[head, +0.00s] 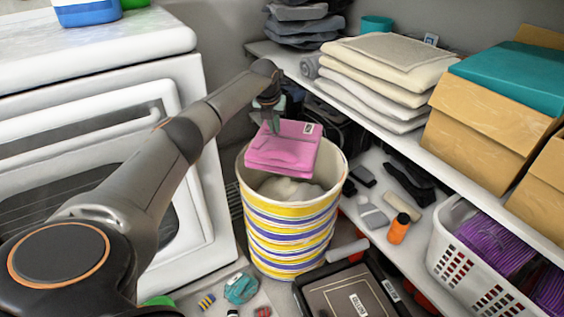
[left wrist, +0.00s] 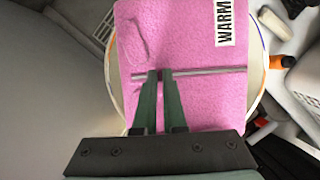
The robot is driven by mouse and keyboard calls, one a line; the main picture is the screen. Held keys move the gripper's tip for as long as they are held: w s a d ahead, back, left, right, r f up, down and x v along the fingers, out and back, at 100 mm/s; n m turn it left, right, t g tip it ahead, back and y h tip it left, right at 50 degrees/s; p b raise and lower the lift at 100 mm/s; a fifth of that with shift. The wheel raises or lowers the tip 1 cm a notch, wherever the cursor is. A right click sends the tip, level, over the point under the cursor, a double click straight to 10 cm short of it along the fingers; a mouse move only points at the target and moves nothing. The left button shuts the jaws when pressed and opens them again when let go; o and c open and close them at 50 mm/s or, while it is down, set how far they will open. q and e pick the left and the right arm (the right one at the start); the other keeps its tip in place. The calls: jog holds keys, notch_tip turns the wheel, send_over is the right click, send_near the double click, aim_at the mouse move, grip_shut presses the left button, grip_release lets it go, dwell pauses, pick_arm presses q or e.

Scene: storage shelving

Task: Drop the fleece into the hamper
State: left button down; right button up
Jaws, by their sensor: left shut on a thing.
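The fleece is a folded pink cloth (head: 284,150) with a small white label. My left gripper (head: 272,122) is shut on the fleece and holds it over the mouth of the hamper (head: 285,235), a round bin with yellow, white and purple stripes. Some pale cloth lies inside the hamper. In the left wrist view the fleece (left wrist: 185,45) fills the middle, its label reading "WARM", and the left gripper's green fingers (left wrist: 160,78) pinch it. The hamper's rim (left wrist: 262,60) shows around the fleece, which hides most of the opening. My right gripper is not in view.
A white washer-like appliance (head: 130,85) stands at the left. A shelf at the right holds folded towels (head: 385,70) and cardboard boxes (head: 480,120). Below are a white basket (head: 455,250) and an orange bottle (head: 398,228). Small items and a dark case (head: 350,290) lie near the hamper's base.

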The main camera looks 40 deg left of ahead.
pick_arm(q)
jog(key=shift+f, duration=0.3)
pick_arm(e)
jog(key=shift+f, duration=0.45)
pick_arm(q)
jog(key=c, duration=0.9)
grip_release()
jog(key=p+v, duration=0.4)
jog(key=v, duration=0.8)
jog(key=shift+d+r+p, duration=0.1)
jog(key=shift+r+p, duration=0.2)
jog(key=shift+p, duration=0.1)
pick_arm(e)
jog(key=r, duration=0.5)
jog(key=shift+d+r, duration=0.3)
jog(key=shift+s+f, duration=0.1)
